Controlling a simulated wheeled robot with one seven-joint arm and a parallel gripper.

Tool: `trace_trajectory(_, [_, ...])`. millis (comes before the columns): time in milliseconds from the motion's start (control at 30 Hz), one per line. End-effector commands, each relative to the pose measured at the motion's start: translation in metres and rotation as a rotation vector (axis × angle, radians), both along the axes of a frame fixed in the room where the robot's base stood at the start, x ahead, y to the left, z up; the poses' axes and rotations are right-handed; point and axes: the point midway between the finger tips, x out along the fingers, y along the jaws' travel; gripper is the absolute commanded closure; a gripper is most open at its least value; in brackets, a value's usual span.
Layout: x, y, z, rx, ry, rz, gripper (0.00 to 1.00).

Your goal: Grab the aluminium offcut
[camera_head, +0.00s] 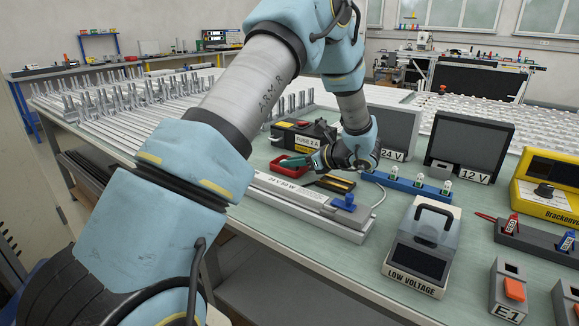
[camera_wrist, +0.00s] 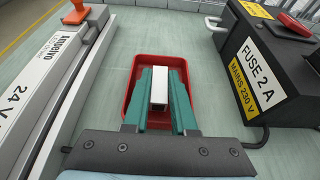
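The aluminium offcut (camera_wrist: 159,87) is a small pale, squared piece in the middle of the wrist view. My gripper (camera_wrist: 160,78) has teal fingers, one along each side of the offcut, with no clear gap visible between them and it. The fingers reach over a small red tray (camera_wrist: 135,63), and the offcut shows against its inside. I cannot tell whether the offcut touches the tray floor. In the head view my gripper (camera_head: 295,161) is low at the red tray (camera_head: 279,166), and the offcut cannot be made out.
A black fuse box (camera_wrist: 262,62) stands right of the tray, with its cable near the gripper. A long grey 24 V unit (camera_wrist: 62,82) lies to the left. A blue terminal strip (camera_head: 407,185) and a low-voltage box (camera_head: 423,246) stand further right on the green bench top.

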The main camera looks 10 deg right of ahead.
Motion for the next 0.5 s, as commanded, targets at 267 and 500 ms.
trace_trajectory(267, [0.0, 0.0, 0.0002, 0.0, 0.0, 0.0, 1.0])
trace_trajectory(500, [0.0, 0.0, 0.0002, 0.0, 0.0, 0.0, 1.0])
